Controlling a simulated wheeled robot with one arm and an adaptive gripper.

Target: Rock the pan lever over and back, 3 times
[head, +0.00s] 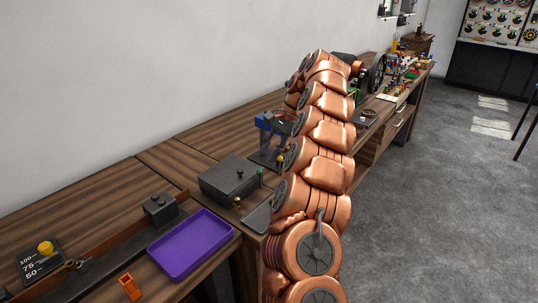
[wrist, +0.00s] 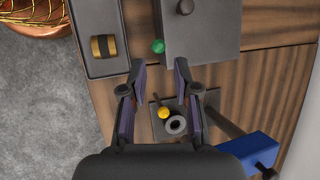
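In the wrist view my gripper (wrist: 160,85) is open, with its two dark fingers spread apart and nothing held between them. A small lever with a yellow knob (wrist: 163,113) shows between the fingers, beside a grey ring-shaped part (wrist: 176,125) on a dark plate (wrist: 212,101). I cannot tell the depth between the fingers and the knob, and no contact shows. A second knob, green (wrist: 158,46), stands beyond the fingertips at the edge of a dark grey box (wrist: 205,35). Neither knob is labelled as the pan lever. In the head view my arm hides most of this area.
A blue device (wrist: 252,150) stands right of the plate. A dark tray (wrist: 107,68) holding a brass-and-black cylinder (wrist: 103,46) lies at upper left. In the head view, a purple tray (head: 193,247) and orange piece (head: 130,287) lie nearer. Open floor is right of the bench.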

